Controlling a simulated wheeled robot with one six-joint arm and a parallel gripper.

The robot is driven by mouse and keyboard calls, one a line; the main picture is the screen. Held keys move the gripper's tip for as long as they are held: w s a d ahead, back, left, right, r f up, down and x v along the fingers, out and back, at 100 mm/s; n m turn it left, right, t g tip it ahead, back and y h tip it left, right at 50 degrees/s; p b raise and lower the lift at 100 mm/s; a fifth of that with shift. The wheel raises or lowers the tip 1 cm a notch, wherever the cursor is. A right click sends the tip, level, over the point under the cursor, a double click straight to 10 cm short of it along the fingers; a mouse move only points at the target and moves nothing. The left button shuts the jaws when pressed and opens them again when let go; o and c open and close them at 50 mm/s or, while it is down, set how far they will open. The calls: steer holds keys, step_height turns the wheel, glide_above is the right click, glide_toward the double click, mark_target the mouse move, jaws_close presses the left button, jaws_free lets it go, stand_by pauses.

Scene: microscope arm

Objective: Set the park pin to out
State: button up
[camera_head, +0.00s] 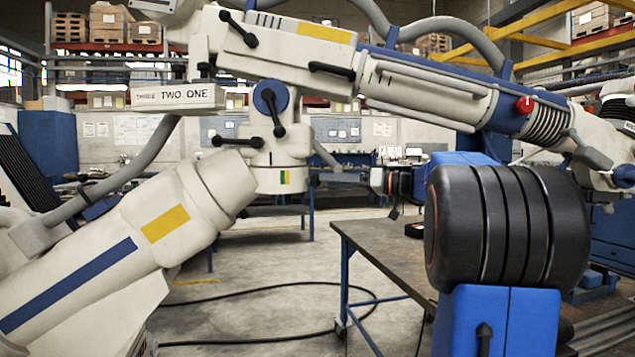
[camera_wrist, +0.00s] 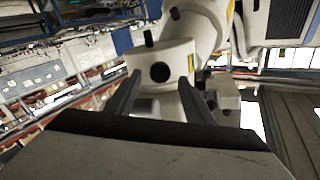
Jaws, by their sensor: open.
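The microscope arm (camera_head: 235,45) is white with blue parts, black levers and yellow marks. I cannot tell for sure which part is the park pin. A white vertical joint (camera_head: 277,150) hangs below the blue round knob (camera_head: 270,97), with a black lever (camera_head: 228,141) out to its left. My gripper (camera_head: 374,180) is to the right of this joint, apart from it, partly hidden by its small size. In the wrist view, my gripper (camera_wrist: 160,79) has its fingers apart, empty, facing a white cylindrical part (camera_wrist: 178,58) with a dark round spot on it.
A workbench (camera_head: 385,243) with a dark top stands below my arm. A large white tube (camera_head: 180,205) with a yellow patch fills the lower left. A red knob (camera_head: 523,104) sits on the upper right beam. Cables lie on the open floor (camera_head: 260,270).

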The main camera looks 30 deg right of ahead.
mark_target(312, 180)
steer(key=shift+x, duration=2.65)
